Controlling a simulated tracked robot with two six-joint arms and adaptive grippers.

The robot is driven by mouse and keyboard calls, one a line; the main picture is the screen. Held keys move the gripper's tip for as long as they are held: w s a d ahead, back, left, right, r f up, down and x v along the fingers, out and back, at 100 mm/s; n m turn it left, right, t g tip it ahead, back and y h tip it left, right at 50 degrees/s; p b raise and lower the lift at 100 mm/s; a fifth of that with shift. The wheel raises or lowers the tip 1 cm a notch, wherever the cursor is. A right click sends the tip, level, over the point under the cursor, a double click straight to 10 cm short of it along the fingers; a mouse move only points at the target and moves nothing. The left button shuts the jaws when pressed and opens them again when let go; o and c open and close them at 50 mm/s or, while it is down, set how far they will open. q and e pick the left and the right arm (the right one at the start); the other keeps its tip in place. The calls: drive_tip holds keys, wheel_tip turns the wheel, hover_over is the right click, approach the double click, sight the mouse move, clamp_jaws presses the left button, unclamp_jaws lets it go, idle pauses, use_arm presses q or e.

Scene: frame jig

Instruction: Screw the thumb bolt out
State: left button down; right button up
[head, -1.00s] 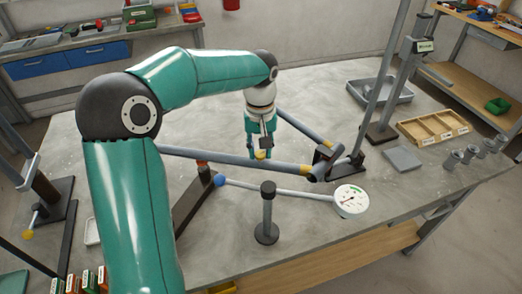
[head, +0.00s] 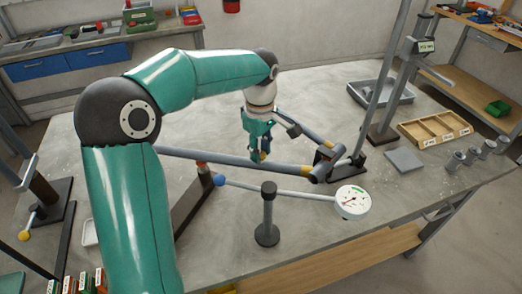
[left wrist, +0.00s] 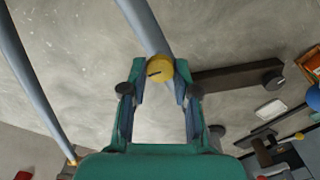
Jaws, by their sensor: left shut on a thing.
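The thumb bolt has a round yellow head with a dark mark (left wrist: 159,68). It shows between the fingertips in the left wrist view and as a small yellow spot (head: 262,156) in the head view. It sits at a grey tube (head: 215,160) of the frame. My left gripper (head: 258,157) points down at the tube from above, its fingers shut on the yellow head. The bolt's shank is hidden. My right gripper is in neither view.
A short dark post (head: 267,215) stands in front. A wooden divided tray (head: 435,128), a flat grey plate (head: 403,161) and a grey bin (head: 379,92) lie right.

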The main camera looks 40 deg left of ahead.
use_arm(q)
drive_tip(key=shift+s+d+f, duration=0.15)
drive_tip(key=shift+f, duration=0.1)
idle(0.3)
drive_tip(key=c, duration=0.8)
unclamp_jaws()
drive_tip(key=shift+r, duration=0.1)
drive_tip(key=shift+c, duration=0.2)
drive_tip(key=shift+r, duration=0.1)
drive_tip(key=shift+r, duration=0.2)
wheel_tip(320, 180, up, 11)
drive_tip(key=shift+r, duration=0.2)
